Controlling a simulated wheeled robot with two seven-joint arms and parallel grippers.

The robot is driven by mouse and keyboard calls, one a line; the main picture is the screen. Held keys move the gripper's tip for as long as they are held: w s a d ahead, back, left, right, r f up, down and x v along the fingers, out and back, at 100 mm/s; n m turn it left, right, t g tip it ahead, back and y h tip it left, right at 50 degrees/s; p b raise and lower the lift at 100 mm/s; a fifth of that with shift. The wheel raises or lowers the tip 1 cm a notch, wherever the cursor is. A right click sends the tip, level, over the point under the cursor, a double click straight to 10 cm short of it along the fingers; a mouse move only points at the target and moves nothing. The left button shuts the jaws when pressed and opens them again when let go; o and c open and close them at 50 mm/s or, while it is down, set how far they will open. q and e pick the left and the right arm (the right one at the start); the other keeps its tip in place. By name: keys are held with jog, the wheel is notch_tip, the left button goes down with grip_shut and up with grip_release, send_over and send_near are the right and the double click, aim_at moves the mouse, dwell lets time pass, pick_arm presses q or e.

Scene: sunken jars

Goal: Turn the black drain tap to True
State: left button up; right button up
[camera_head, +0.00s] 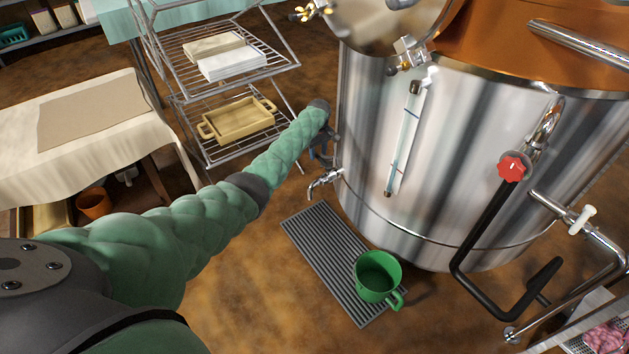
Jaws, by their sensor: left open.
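A silver spout tap (325,183) sticks out low on the left side of the big steel vessel (365,150). My left gripper (322,152) is just above this spout, close to the vessel wall. It is small and dark here, and its jaws are open. I cannot tell whether it touches the tap, and no black handle shows clearly on the spout. A black lever (545,277) shows at the lower right by the silver pipe; I cannot tell which of these is the drain tap. My right gripper is not in view.
A green mug (378,276) stands on a ribbed grey drain grate (318,236) on the floor. A red-knobbed valve (514,167) and a white-handled tap (582,219) are on the right. A wire rack (285,62) stands left of the vessel, near my left arm.

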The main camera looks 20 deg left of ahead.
pick_arm(q)
jog(key=shift+f+b, duration=0.6)
jog(key=shift+f, duration=0.8)
